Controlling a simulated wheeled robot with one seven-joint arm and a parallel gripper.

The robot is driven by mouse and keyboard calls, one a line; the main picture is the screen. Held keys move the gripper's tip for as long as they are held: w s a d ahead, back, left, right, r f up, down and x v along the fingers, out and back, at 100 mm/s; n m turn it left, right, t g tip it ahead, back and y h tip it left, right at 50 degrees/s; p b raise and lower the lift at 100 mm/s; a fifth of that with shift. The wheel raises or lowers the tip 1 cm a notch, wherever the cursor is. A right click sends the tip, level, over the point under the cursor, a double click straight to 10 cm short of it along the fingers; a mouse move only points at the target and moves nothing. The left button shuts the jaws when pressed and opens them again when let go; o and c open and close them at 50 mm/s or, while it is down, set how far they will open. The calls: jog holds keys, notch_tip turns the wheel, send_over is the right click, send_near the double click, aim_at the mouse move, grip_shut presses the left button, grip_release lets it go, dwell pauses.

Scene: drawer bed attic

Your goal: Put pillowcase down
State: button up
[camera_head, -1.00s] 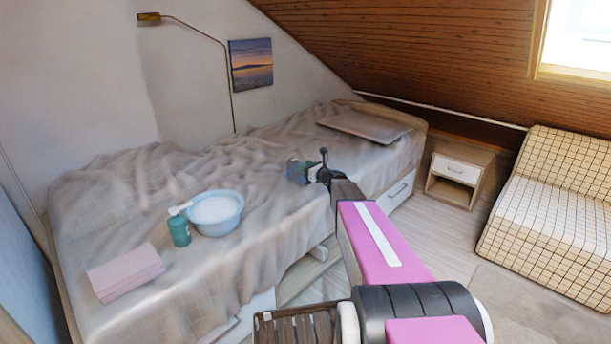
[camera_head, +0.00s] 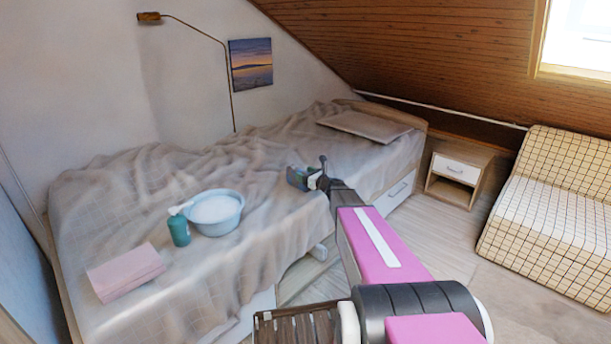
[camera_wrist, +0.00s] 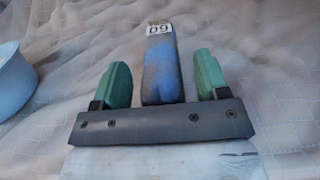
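A pink folded cloth (camera_head: 125,272), which looks like the pillowcase, lies flat on the near left part of the bed (camera_head: 265,245). It is not in the wrist view. My gripper (camera_head: 298,178) is above the middle of the bed, to the right of the cloth and well apart from it. In the wrist view my gripper's green fingers (camera_wrist: 162,78) stand wide apart with no cloth between them. A blue piece with a numbered label (camera_wrist: 161,70) shows between the fingers, with a gap on each side; I cannot tell whether it is part of the gripper.
A light blue basin (camera_head: 216,213) and a teal pump bottle (camera_head: 179,230) stand on the bed between the cloth and my gripper. A flat pillow (camera_head: 362,126) lies at the far end. A nightstand (camera_head: 457,172) and a checkered chair (camera_head: 550,210) are to the right.

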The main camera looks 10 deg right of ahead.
jog(key=shift+r, duration=0.1)
jog(key=shift+s+d, duration=0.2)
jog(key=shift+s, duration=0.1)
jog(key=v, duration=1.1)
jog(key=s+a+f+n+g+h, duration=0.1)
jog(key=s+a+f+n+g, duration=0.2)
jog(key=s+a+n+g, duration=0.35)
jog(key=s+a+f+n+g+h, duration=0.1)
jog(key=s+a+f+n+g, duration=0.35)
jog(key=s+n, duration=0.45)
jog(key=s+d+f+n+g+h, duration=0.1)
jog(key=s+d+n+g+h, duration=0.1)
jog(key=s+n+h, duration=0.6)
jog(key=s+n+g, duration=0.1)
jog(key=s+n, duration=0.1)
jog(key=n, duration=0.3)
jog(key=shift+s+d+f+g+h, duration=0.2)
jog(key=shift+f+g+h, duration=0.05)
jog(key=shift+g+h, duration=0.05)
jog(key=shift+o, duration=0.4)
